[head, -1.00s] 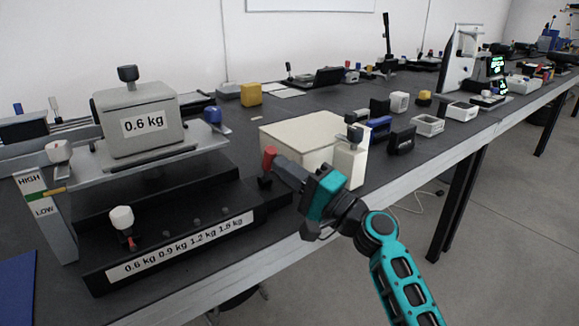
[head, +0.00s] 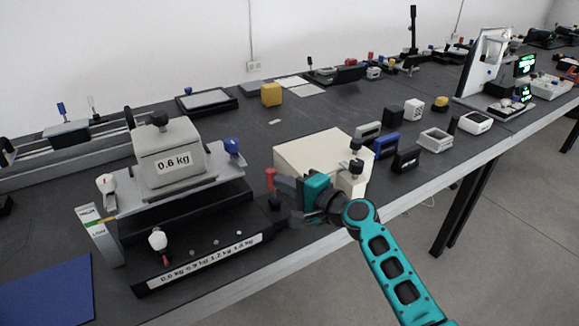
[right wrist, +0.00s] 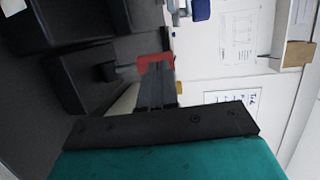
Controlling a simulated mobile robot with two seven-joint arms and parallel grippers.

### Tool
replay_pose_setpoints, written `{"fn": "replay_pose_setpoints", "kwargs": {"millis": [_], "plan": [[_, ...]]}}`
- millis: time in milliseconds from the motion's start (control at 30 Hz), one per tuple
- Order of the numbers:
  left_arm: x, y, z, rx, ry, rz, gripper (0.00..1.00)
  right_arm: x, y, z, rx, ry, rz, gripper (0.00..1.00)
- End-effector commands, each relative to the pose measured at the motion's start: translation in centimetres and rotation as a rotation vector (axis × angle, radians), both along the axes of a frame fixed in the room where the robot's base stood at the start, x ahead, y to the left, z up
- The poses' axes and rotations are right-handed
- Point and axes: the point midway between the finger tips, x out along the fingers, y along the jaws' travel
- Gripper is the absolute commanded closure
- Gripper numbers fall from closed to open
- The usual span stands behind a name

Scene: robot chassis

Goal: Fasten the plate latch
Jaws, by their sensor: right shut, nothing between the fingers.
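The black stand (head: 195,255) with weight labels carries a grey plate (head: 130,205) with a grey 0.6 kg weight (head: 170,160) on it. A blue knob (head: 232,147) is at the plate's right end and a white knob (head: 105,183) at its left. A red-topped lever (head: 270,178) stands upright at the stand's right end. Which part is the plate latch, I cannot tell. My right gripper (head: 284,185) is shut and empty just right of the red lever. In the right wrist view, the red top (right wrist: 155,60) is right at the fingertips; contact is unclear. My left gripper is out of view.
A cream box (head: 315,150) and a small white block with a black knob (head: 350,185) stand close behind and beside my right gripper. A blue mat (head: 45,290) lies at the front left. The table's front edge (head: 240,285) runs just below the stand.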

Motion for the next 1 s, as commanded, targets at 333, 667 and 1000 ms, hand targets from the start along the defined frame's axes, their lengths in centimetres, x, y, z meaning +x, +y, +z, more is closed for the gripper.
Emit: {"fn": "replay_pose_setpoints", "kwargs": {"millis": [333, 667, 1000], "plan": [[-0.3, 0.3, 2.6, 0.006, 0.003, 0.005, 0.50, 0.9, 0.7, 0.5, -0.073, 0.102, 0.001, 1.00], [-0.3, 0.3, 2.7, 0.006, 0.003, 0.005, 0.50, 1.4, 1.1, 0.5, -0.071, 0.099, 0.001, 1.00], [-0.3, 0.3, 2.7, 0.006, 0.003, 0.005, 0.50, 1.5, 1.1, 0.6, -0.071, 0.096, 0.000, 1.00]]}}
